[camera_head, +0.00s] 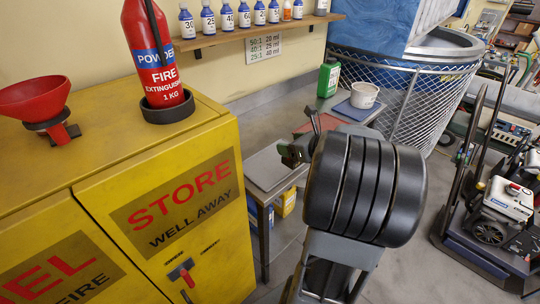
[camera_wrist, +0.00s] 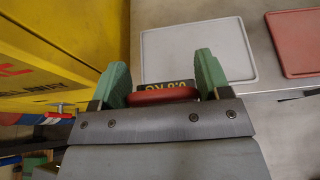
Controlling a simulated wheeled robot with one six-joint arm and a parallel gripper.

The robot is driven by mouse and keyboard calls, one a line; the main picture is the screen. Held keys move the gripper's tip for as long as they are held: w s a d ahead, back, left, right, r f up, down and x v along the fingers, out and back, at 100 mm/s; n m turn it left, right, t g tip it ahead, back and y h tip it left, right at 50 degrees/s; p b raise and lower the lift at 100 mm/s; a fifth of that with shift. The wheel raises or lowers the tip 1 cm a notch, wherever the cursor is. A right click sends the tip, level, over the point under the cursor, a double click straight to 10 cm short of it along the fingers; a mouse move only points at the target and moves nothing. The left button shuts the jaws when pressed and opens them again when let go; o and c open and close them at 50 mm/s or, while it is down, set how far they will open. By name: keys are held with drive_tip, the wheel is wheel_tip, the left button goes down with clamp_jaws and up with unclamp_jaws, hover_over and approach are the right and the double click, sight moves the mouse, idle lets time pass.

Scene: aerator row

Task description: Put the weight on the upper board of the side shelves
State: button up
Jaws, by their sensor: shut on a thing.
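My gripper (camera_wrist: 160,85) has green fingers and is shut on the weight (camera_wrist: 163,97), a red piece with a dark label in yellow lettering. The weight is held between the fingertips, and most of it is hidden behind my gripper's grey body. In the head view my gripper (camera_head: 297,152) is small and partly hidden by my own arm, and the weight cannot be made out there. I cannot tell whether this stand is the side shelves.
A yellow cabinet (camera_head: 180,205) with a fire extinguisher (camera_head: 152,55) and a red funnel (camera_head: 40,100) stands at left. A wall shelf (camera_head: 245,34) holds several bottles. A red mat (camera_wrist: 300,45) lies beside a grey mat (camera_wrist: 195,52). A caged tub (camera_head: 400,95) stands behind.

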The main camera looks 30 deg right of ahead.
drive_tip(key=shift+w+d+f+p, duration=0.1)
drive_tip(key=shift+w+f, duration=1.55)
drive_tip(key=shift+w, duration=0.8)
drive_tip(key=shift+w+f+p, duration=0.15)
drive_tip(key=shift+w+f, duration=1.45)
drive_tip(key=shift+w, duration=0.85)
drive_tip(key=shift+w+d+f+p, duration=0.1)
drive_tip(key=shift+w+f, duration=1.55)
drive_tip(key=shift+w, duration=0.8)
drive_tip(key=shift+f, duration=1.45)
drive_tip(key=shift+f, duration=0.2)
drive_tip(key=o, duration=1.5)
drive_tip(key=shift+s, duration=0.1)
drive_tip(key=shift+c, duration=0.2)
